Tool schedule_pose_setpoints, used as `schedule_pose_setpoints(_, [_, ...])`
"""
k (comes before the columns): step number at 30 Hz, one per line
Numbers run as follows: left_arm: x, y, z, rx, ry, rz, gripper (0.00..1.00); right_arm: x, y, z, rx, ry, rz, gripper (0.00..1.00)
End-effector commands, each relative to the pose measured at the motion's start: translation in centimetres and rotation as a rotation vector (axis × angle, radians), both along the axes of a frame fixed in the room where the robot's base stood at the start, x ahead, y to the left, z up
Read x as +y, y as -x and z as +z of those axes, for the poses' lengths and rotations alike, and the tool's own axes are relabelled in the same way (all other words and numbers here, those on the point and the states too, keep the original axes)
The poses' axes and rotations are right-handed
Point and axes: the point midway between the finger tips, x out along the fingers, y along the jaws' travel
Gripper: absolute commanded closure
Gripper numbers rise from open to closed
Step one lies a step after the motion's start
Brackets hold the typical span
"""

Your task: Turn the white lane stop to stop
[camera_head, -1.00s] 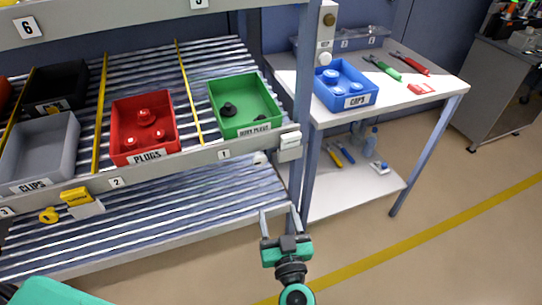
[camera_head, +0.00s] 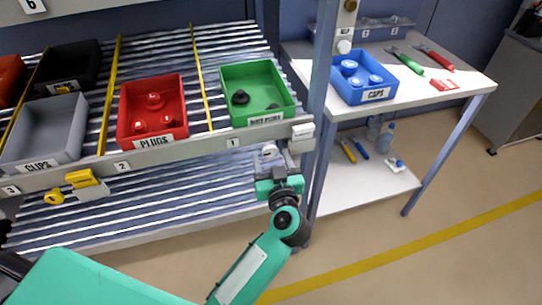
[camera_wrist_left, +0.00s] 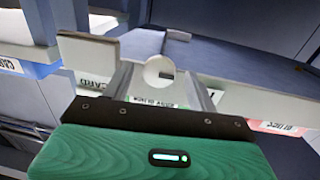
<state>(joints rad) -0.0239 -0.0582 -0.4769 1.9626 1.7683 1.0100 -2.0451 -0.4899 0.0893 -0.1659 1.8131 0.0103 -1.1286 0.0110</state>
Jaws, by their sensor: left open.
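The white lane stop shows at the right end of the green bin's lane: a white block (camera_head: 302,131) on the front rail and a round white knob (camera_head: 268,150) below it, to its left. My left gripper (camera_head: 275,155) is just under the rail at the knob, its fingers pointing toward the shelf. In the left wrist view the round knob (camera_wrist_left: 158,72) with a short dark slot lies between the two open fingers (camera_wrist_left: 160,88). I cannot tell whether either finger touches it. My right gripper is not in view.
A yellow lane stop (camera_head: 83,178) sits farther left on the rail. Above the rail are a green bin (camera_head: 228,82), a red plugs bin (camera_head: 124,110) and a grey clips bin (camera_head: 45,115). The shelf post (camera_head: 322,100) stands close on the right, before a side table.

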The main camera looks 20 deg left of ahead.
Motion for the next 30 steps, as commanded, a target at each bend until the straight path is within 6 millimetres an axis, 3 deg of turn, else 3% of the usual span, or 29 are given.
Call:
schedule_pose_setpoints(13, [0.63, -1.13, 0.01, 0.0, 0.001, 0.0, 0.41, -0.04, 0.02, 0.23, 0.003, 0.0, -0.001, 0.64])
schedule_pose_setpoints(22, [0.62, -1.1, -0.01, 0.0, 0.001, 0.0, 0.98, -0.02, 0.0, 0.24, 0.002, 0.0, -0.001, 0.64])
schedule_pose_setpoints(30, [0.75, -1.09, 0.07, 0.003, -0.003, 0.001, 1.0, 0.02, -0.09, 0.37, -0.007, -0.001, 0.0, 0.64])
